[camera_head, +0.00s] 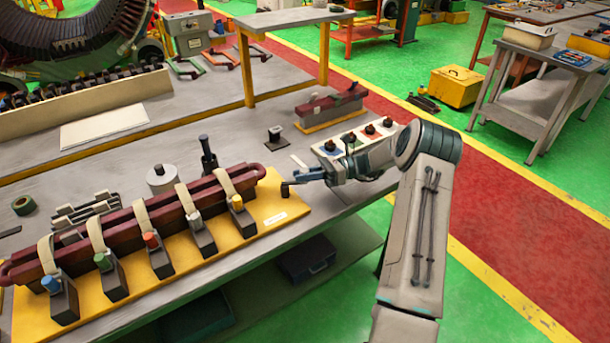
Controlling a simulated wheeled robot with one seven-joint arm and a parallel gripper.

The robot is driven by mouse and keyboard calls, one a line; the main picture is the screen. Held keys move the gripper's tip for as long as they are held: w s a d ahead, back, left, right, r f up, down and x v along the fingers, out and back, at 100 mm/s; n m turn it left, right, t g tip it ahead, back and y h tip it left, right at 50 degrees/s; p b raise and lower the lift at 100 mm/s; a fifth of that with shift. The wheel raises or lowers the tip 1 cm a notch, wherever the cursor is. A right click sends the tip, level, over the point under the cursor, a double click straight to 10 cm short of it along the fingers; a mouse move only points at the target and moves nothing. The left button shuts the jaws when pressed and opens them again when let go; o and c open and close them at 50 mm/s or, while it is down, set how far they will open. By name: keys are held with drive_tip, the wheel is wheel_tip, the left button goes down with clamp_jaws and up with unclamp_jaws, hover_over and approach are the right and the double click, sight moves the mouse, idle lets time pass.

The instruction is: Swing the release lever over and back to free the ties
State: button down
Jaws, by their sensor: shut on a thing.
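A long maroon coil (130,225) lies on a yellow board (262,213) on the grey bench. Several cream ties (185,197) loop over it, each running down to a dark block with a coloured knob (151,240). A small dark upright piece (285,192), which looks like the release lever, stands at the board's right end. My gripper (291,182) reaches in from the right and is shut on the top of this lever. The fingertips are small here, and the lever's pivot is not clear.
A white tray (325,150) with dark knobs lies behind my gripper. The bench's front edge runs below my gripper, with green floor beyond.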

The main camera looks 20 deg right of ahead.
drive_tip(key=c, duration=1.3)
unclamp_jaws()
drive_tip(key=d+b, duration=0.1)
drive_tip(key=d, duration=0.6)
drive_tip(key=d+b, duration=0.2)
drive_tip(key=d, duration=0.4)
drive_tip(key=shift+s+d, duration=0.2)
drive_tip(key=shift+d, duration=0.2)
